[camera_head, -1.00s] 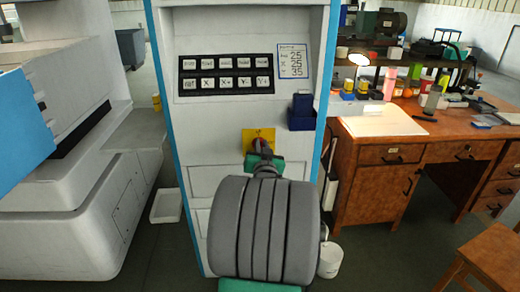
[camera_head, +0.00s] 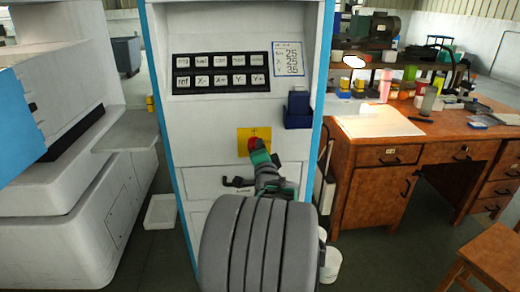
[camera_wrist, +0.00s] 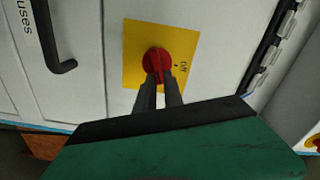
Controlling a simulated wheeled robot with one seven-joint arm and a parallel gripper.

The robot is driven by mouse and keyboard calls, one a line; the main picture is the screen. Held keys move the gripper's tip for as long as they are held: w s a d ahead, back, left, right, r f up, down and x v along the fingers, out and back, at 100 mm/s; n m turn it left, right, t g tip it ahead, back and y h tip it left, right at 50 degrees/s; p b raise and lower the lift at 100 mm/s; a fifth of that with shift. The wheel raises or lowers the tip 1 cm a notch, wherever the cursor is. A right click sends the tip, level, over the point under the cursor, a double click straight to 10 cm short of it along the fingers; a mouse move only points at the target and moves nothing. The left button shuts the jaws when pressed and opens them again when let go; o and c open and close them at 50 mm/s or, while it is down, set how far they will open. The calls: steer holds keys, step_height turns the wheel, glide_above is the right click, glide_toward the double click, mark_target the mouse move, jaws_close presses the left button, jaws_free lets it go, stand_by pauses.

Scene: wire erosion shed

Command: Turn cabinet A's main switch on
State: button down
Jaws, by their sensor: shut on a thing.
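The main switch is a red rotary knob (camera_head: 253,145) on a yellow plate (camera_head: 243,135), low on the white and blue cabinet front (camera_head: 220,115). In the wrist view the knob (camera_wrist: 155,58) sits on the plate (camera_wrist: 133,40), with a small label reading "off" to its right. My gripper (camera_head: 259,154) reaches the knob from below right. In the wrist view its two dark fingers (camera_wrist: 159,78) are shut on the knob's lower part, hiding some of it. I cannot tell the knob's exact angle.
A black door handle (camera_head: 237,182) is left of my gripper; it shows upper left in the wrist view (camera_wrist: 55,45). A dark blue box (camera_head: 298,115) is on the cabinet above right. Push buttons (camera_head: 222,73) are higher up. A wooden desk (camera_head: 400,150) stands right.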

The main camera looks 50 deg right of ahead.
steer(key=shift+s+d+f+m, duration=0.1)
steer(key=shift+f+m, duration=0.05)
steer(key=shift+m, duration=1)
steer(key=shift+f+m, duration=0.15)
steer(key=shift+m, duration=1)
steer(key=c, duration=1.5)
jaws_free()
steer(key=shift+f, duration=0.1)
steer(key=shift+o, duration=0.2)
steer(key=v, duration=0.7)
steer(key=shift+s+a, duration=0.25)
steer(key=shift+a, duration=0.05)
